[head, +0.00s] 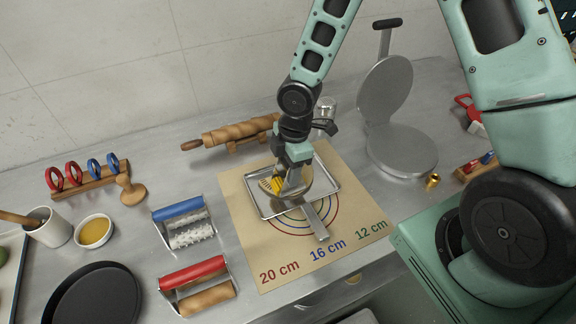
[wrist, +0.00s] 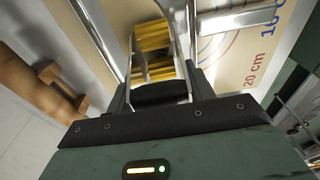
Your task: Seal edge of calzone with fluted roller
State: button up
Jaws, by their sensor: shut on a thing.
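My gripper (head: 294,168) is shut on the fluted roller. Its yellow ridged wheel (wrist: 154,50) sits in a metal frame in the wrist view, with the dark handle (wrist: 160,94) between my fingers. In the head view the yellow wheel (head: 271,184) shows just left of my gripper, over the metal tray (head: 328,186) on the marked mat. The calzone cannot be made out clearly; a rounded pale shape under my gripper is partly hidden. I cannot tell whether the wheel touches anything.
The mat (head: 281,264) has printed rings. A flat metal piece (head: 314,222) extends over the tray's front. Blue-handled (head: 178,209) and red-handled (head: 192,271) rollers lie left. A rolling pin (head: 240,132) rests behind. A round metal press (head: 402,150) stands open right. A dark pan (head: 97,297) lies front left.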

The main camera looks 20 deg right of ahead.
jog(key=shift+f, duration=0.3)
jog(key=shift+d+r, duration=0.1)
jog(key=shift+d+r+p, duration=0.1)
jog(key=shift+d+p, duration=0.25)
jog(key=shift+d, duration=1.15)
notch_tip(320, 180, up, 4)
jog(key=p, duration=0.4)
